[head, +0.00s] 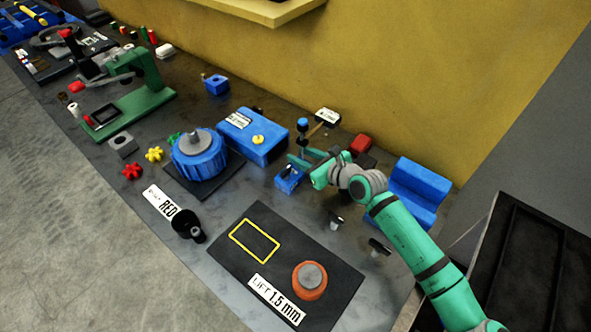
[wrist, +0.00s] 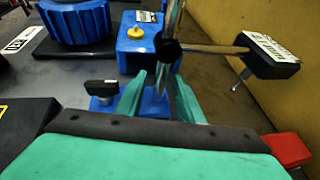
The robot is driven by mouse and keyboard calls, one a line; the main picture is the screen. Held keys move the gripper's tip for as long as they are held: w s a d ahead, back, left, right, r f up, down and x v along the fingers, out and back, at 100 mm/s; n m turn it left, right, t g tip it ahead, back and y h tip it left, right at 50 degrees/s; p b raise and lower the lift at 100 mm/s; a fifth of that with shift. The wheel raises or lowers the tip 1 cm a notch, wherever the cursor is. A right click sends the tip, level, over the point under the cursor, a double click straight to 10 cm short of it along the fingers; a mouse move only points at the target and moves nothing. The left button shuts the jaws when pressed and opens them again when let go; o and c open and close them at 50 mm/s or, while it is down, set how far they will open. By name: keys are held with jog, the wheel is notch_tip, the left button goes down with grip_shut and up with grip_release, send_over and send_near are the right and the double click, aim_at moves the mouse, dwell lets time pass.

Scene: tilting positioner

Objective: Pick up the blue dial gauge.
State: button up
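The blue dial gauge appears to be the stand with a blue base (head: 289,180), an upright metal post and a blue top (head: 302,122). In the wrist view its blue base (wrist: 135,104) has a black knob, and the post (wrist: 171,20) carries a black clamp with a side rod ending in a labelled black block (wrist: 268,56). My gripper (head: 299,154) is low at the post. In the wrist view the teal fingers (wrist: 160,78) are apart, with the post showing between them. I see no clear contact, and the post's foot is partly hidden.
A blue box with a yellow knob (head: 254,137) and a blue round positioner (head: 198,155) stand left of the gauge. A red block (head: 360,144) and a blue V-shaped block (head: 417,190) are to its right. A black mat (head: 286,240) lies in front.

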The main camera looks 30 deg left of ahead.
jog(key=shift+d, duration=0.15)
jog(key=shift+c, duration=0.3)
jog(key=c, duration=0.6)
jog(key=shift+s, duration=0.1)
grip_shut()
jog(key=shift+a, duration=0.2)
jog(key=shift+d+r, duration=0.1)
jog(key=shift+r, duration=0.05)
